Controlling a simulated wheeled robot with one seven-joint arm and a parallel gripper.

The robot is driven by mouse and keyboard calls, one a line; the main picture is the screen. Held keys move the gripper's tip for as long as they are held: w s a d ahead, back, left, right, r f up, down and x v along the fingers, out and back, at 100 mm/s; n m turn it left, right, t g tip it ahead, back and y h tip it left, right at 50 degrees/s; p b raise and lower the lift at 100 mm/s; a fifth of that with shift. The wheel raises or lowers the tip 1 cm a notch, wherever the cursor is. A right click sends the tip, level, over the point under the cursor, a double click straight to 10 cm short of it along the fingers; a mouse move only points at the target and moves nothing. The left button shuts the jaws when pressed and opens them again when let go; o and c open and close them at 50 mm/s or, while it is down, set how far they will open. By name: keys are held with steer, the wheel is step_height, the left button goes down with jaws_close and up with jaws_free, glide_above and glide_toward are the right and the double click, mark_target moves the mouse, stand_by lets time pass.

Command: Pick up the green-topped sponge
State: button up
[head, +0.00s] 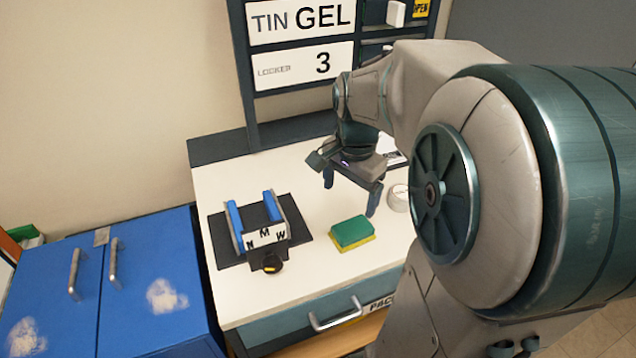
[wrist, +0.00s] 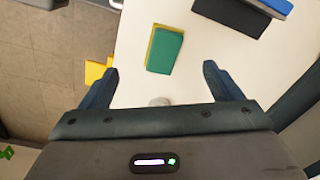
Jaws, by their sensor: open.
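The green-topped sponge (head: 351,233) lies flat on the white tabletop, green side up over a yellow body. It also shows in the wrist view (wrist: 165,51), beyond my fingertips and slightly left of the middle between them. My gripper (head: 350,195) is open and empty, with its fingers pointing down. It hangs above the table, behind the sponge in the head view and apart from it. In the wrist view the two fingers (wrist: 162,72) are spread wide. Nothing hides the sponge.
A dark fixture with blue pads and letters N, M, W (head: 262,235) stands left of the sponge. A round whitish object (head: 398,198) lies to the right, near my arm. A labelled cabinet (head: 303,65) rises behind. White tabletop (head: 305,280) is clear in front.

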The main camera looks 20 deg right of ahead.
steer(key=w+d+f+m, duration=0.2)
steer(key=d+m, duration=0.2)
steer(key=b, duration=0.2)
glide_above(353, 226)
steer(key=shift+g, duration=0.3)
steer(key=f, duration=0.5)
steer(key=s+f, duration=0.1)
steer(key=f, duration=0.2)
steer(key=shift+d+f, duration=0.1)
steer(key=shift+f, duration=0.1)
steer(key=shift+w+f, duration=0.25)
steer(key=shift+f, duration=1.1)
steer(key=shift+w+f, duration=0.2)
steer(key=shift+f, duration=1.1)
steer(key=c, duration=1.1)
